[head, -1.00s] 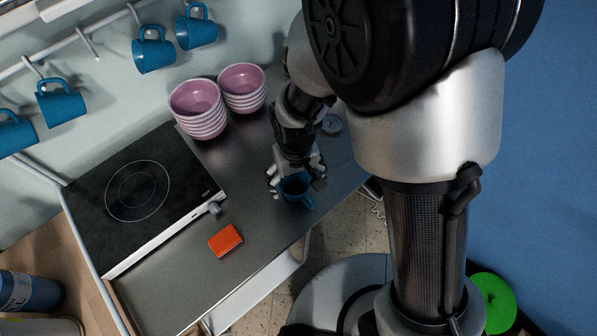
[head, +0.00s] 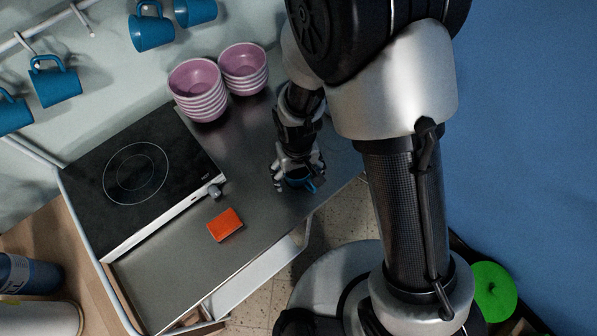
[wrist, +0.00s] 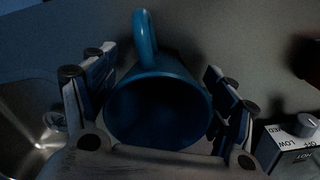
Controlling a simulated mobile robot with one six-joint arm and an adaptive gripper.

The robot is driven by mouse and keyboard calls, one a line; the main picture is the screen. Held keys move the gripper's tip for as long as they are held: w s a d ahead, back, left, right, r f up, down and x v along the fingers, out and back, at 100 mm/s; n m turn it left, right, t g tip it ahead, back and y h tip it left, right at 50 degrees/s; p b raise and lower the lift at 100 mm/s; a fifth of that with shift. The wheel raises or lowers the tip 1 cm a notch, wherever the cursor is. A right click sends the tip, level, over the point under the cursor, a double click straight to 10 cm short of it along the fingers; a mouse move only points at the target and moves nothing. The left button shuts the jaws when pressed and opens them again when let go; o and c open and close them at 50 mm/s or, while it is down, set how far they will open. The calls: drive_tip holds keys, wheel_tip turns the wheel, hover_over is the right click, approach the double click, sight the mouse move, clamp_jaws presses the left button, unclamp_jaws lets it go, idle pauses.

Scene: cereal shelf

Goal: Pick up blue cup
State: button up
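A blue cup (head: 300,183) stands near the counter's right edge in the head view, mostly hidden by my gripper (head: 299,178). In the wrist view, the cup (wrist: 157,110) lies between my two fingers (wrist: 160,90). Its dark open mouth faces the camera and its handle points to the top of the picture. The fingers are spread along both sides of the cup, with a narrow gap visible toward their tips. Other blue cups (head: 151,32) hang from hooks on the wall rail at the upper left.
Stacked pink bowls (head: 197,90) stand behind the black cooktop (head: 135,173). An orange box (head: 225,225) lies on the counter, left of my gripper. A control knob (wrist: 302,125) shows at the wrist view's right, and a metal sink (wrist: 35,130) at its left.

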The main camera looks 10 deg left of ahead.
drive_tip(key=c, duration=1.1)
drive_tip(key=shift+o, duration=0.2)
